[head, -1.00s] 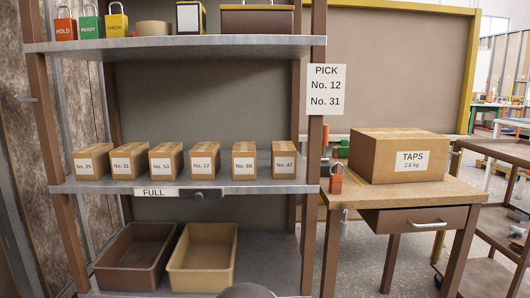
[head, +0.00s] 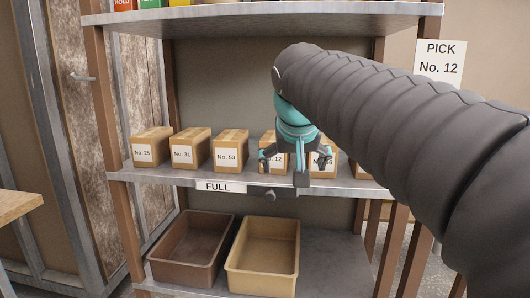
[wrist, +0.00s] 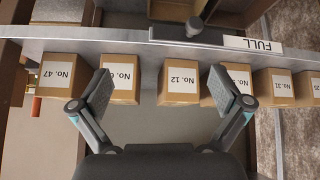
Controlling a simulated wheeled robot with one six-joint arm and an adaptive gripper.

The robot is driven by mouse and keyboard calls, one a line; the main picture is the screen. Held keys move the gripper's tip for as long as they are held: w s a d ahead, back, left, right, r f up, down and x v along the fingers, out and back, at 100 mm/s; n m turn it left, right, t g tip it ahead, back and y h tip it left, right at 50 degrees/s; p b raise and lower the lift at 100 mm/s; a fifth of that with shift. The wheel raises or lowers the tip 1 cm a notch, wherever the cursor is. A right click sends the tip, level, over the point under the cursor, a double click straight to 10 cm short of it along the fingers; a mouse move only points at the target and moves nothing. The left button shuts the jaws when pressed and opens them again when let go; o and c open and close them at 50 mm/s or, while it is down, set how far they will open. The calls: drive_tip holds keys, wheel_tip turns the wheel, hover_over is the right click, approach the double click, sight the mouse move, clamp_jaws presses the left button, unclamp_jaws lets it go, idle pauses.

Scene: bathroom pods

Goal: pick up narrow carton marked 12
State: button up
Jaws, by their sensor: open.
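The narrow carton marked 12 (head: 267,138) stands upright in the row on the middle shelf, partly hidden by my gripper in the head view. In the wrist view, which is upside down, carton No. 12 (wrist: 180,85) shows its label near the picture's middle, between the two finger directions. My gripper (head: 287,164) is open and empty in front of the row, at about carton height. Its spread fingers (wrist: 163,88) overlap the neighbouring cartons in the wrist view. I see no contact with carton 12.
Carton No. 53 (head: 230,152) stands left of carton 12 and carton No. 66 (wrist: 124,82) right, with small gaps. The middle shelf edge (wrist: 140,47) carries a FULL sign (head: 219,187). Brown (head: 165,272) and tan (head: 262,283) bins sit below; the upper shelf (head: 260,17) is overhead.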

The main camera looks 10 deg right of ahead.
drive_tip(key=m+t+h, duration=0.1)
drive_tip(key=m, duration=0.1)
approach(274, 139)
drive_tip(key=w+r, duration=0.1)
drive_tip(key=r, duration=0.1)
drive_tip(key=x, duration=0.4)
drive_tip(key=b+x, duration=0.1)
drive_tip(key=x, duration=0.3)
drive_tip(key=shift+w+d, duration=0.25)
drive_tip(key=shift+w, duration=0.1)
drive_tip(key=shift+x, duration=2.75)
drive_tip(key=shift+s, duration=0.15)
drive_tip(key=c, duration=1.6)
drive_tip(key=shift+o, duration=0.2)
